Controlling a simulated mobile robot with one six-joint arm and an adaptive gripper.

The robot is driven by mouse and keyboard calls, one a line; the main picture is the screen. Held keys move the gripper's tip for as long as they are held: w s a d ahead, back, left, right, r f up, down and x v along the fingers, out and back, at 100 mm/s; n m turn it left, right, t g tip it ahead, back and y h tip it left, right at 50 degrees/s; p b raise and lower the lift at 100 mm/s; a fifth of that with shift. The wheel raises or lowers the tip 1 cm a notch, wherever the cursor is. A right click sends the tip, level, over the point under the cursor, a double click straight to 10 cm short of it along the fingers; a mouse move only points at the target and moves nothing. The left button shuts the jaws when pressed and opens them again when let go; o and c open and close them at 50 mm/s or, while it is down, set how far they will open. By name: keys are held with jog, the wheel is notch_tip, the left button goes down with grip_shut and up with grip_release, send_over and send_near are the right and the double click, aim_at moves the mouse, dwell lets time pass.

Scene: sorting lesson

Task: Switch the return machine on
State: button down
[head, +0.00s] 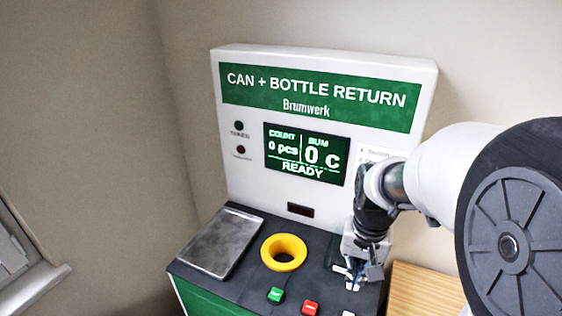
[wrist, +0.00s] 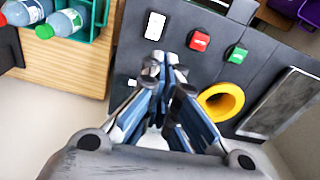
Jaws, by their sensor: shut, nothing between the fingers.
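The return machine (head: 228,150) is white with a green "CAN + BOTTLE RETURN" sign. Its display (head: 307,153) is lit and reads "0 pcs", "0 c" and "READY". The dark counter holds a green button (head: 275,295), a red button (head: 310,308) and a yellow ring opening (head: 284,252). The wrist view shows the red button (wrist: 200,41), the green button (wrist: 237,54) and a white rectangular piece (wrist: 155,26). My gripper (head: 354,284) is shut and empty at the counter's right side. In the wrist view its fingertips (wrist: 165,70) partly hide a small white part; contact cannot be told.
A metal plate (head: 222,241) lies on the counter's left. A wooden surface (head: 425,291) stands to the machine's right. On it, the wrist view shows a teal crate (wrist: 98,22) with bottles. A window frame (head: 30,265) is at the far left.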

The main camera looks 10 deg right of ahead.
aim_at(348, 314)
jog(key=shift+w+d+f+m+g+p, duration=0.2)
jog(key=shift+w+d+f, duration=0.15)
jog(key=shift+d+f, duration=0.2)
jog(key=shift+w+d+f+m+g+p, duration=0.1)
jog(key=shift+w+d+f+m+p, duration=0.1)
jog(key=shift+w+d+f, duration=0.25)
jog(key=shift+s, duration=0.15)
notch_tip(348, 314, down, 13)
jog(key=b, duration=0.3)
jog(key=shift+r, duration=0.1)
jog(key=shift+f, duration=0.5)
jog(key=shift+f+b, duration=0.45)
jog(key=shift+f, duration=0.1)
jog(key=shift+r, duration=0.15)
jog(key=shift+r, duration=0.1)
